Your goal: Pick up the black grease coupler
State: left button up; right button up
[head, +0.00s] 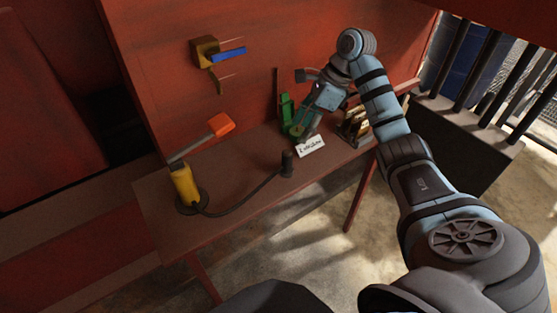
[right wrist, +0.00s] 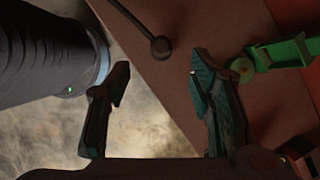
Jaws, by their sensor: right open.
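The black grease coupler (head: 287,163) stands upright near the front edge of the brown bench. A black hose joins it to a yellow grease pump (head: 185,184) with an orange-tipped handle. In the right wrist view the coupler (right wrist: 160,47) shows as a round dark end on its hose, beyond the gap between the fingers and apart from them. My right gripper (head: 302,133) is open and empty, above the bench, behind and to the right of the coupler. It also shows in the right wrist view (right wrist: 160,82). My left gripper is not in view.
A green tool (head: 287,112) stands close beside my right gripper. A white label card (head: 311,147) is right of the coupler. Brass-coloured parts (head: 354,126) lie farther right. A blue-handled valve (head: 228,54) is on the red wall. The bench (head: 235,157) is bare behind the hose.

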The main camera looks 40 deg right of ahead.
jog(key=b, duration=0.5)
send_near(281, 168)
jog(key=b+x, duration=0.1)
jog(key=x, duration=0.5)
jog(key=shift+s+a+f+b, duration=0.1)
jog(key=shift+b, duration=0.25)
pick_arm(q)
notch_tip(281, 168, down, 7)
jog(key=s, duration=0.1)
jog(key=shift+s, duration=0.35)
pick_arm(e)
grip_shut()
